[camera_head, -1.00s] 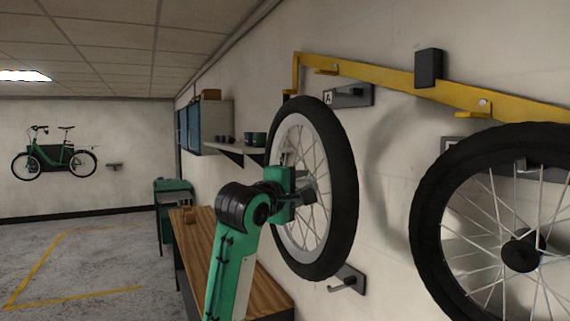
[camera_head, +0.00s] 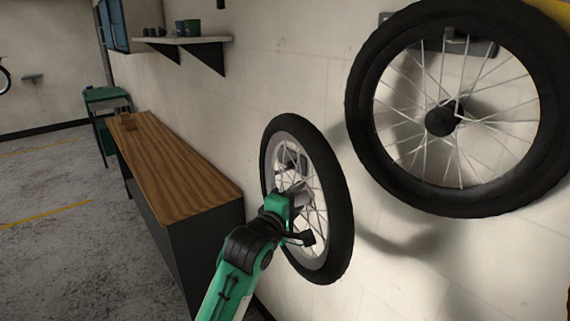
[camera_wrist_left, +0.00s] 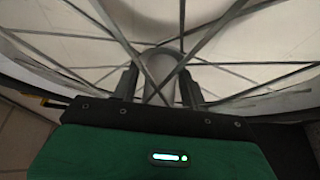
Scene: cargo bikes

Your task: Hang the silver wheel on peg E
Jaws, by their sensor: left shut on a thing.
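The silver wheel (camera_head: 338,200), with a black tyre and pale rim, stands near-upright close to the wall, seen at an angle. My left gripper (camera_head: 297,203) is shut on its hub. The left wrist view shows the gripper fingers (camera_wrist_left: 158,88) on either side of the grey hub (camera_wrist_left: 162,66), with spokes crossing in front. A wall peg plate (camera_head: 290,160) shows partly through the spokes. Its letter cannot be read, so I cannot tell whether it is peg E. Whether the hub touches a peg is hidden. My right gripper is out of view.
A large black-rimmed wheel (camera_head: 362,100) hangs on the wall at upper right, close to the held wheel. A wooden-topped bench (camera_head: 180,165) stands left along the wall, below a shelf (camera_head: 190,40). Floor (camera_head: 60,250) at left is clear.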

